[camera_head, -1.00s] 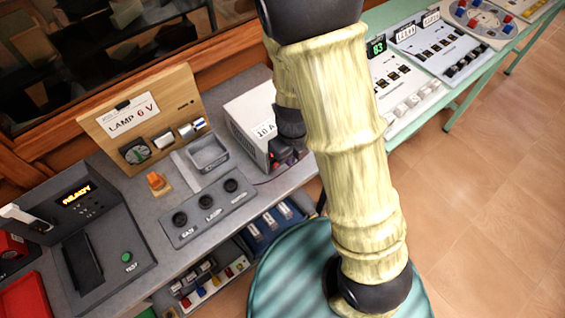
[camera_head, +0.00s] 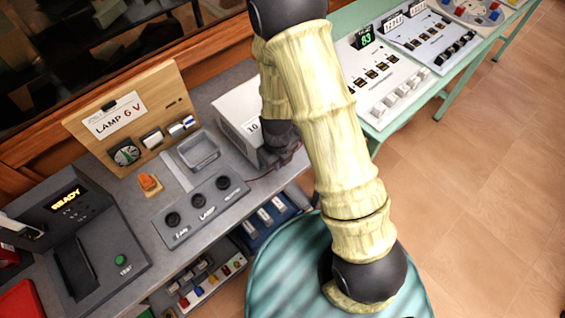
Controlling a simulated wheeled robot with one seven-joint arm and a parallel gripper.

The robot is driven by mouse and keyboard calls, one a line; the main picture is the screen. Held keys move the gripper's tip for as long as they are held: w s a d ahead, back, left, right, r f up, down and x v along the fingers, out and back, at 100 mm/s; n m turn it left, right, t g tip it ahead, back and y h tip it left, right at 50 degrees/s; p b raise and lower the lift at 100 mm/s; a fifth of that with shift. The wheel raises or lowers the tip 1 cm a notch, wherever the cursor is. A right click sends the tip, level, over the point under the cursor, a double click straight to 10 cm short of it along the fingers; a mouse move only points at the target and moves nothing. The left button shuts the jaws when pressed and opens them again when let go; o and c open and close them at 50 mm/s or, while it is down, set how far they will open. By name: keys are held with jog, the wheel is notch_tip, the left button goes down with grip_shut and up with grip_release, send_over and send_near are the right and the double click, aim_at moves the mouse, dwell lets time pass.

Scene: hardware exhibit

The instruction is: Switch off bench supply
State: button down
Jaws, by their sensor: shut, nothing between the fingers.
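A pale grey box (camera_head: 233,103) with a label starting "10" stands on the grey bench near the middle of the head view; it appears to be the bench supply. Its front face is mostly hidden behind my arm, so its switch cannot be made out. My gripper (camera_head: 286,155) is a dark shape close in front of that face, partly covered by my pale yellow arm. It is shut and empty. I cannot tell whether it touches the box.
Left of the box stand a wooden "LAMP 6 V" board (camera_head: 128,122), a grey tray (camera_head: 198,152), a knob panel (camera_head: 203,208), an orange switch (camera_head: 149,183) and a "READY" console (camera_head: 95,250). A green table (camera_head: 400,110) with panels is at right. Floor beyond is clear.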

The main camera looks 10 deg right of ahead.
jog(key=shift+w+a+r, duration=0.35)
jog(key=shift+w+a, duration=0.15)
jog(key=shift+w, duration=0.2)
jog(key=shift+r+p, duration=0.1)
jog(key=shift+p, duration=0.4)
jog(key=p, duration=0.2)
jog(key=shift+w+a+r+g+h+p, duration=0.2)
jog(key=shift+r+g+h+p, duration=0.1)
jog(key=shift+w+f, duration=0.1)
jog(key=shift+f, duration=0.2)
jog(key=shift+r+p, duration=0.6)
jog(key=shift+r, duration=0.2)
